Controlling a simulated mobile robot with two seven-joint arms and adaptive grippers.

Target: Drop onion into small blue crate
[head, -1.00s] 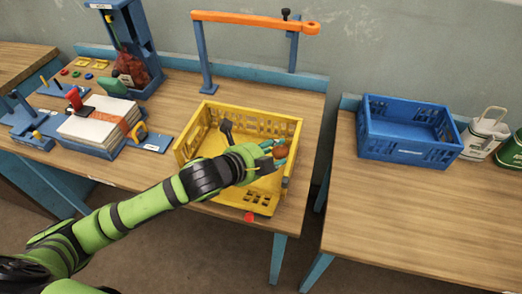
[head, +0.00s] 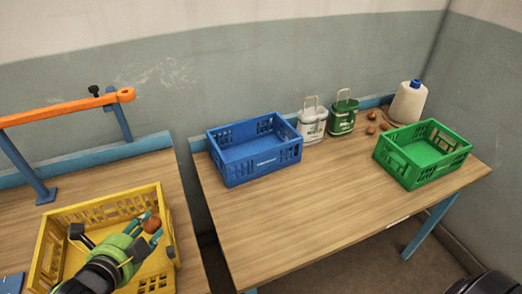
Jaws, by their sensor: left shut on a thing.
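A brown onion (head: 152,224) is held in my left gripper (head: 148,226), whose fingers are shut on it. The gripper and onion are over the right part of the yellow crate (head: 50,262) at the lower left of the head view. The small blue crate (head: 262,166) stands on the right-hand table, to the right of and beyond the gripper. Its visible inside looks empty. My right gripper is not in view.
A gap separates the two tables. An orange bar (head: 70,108) spans the left table.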

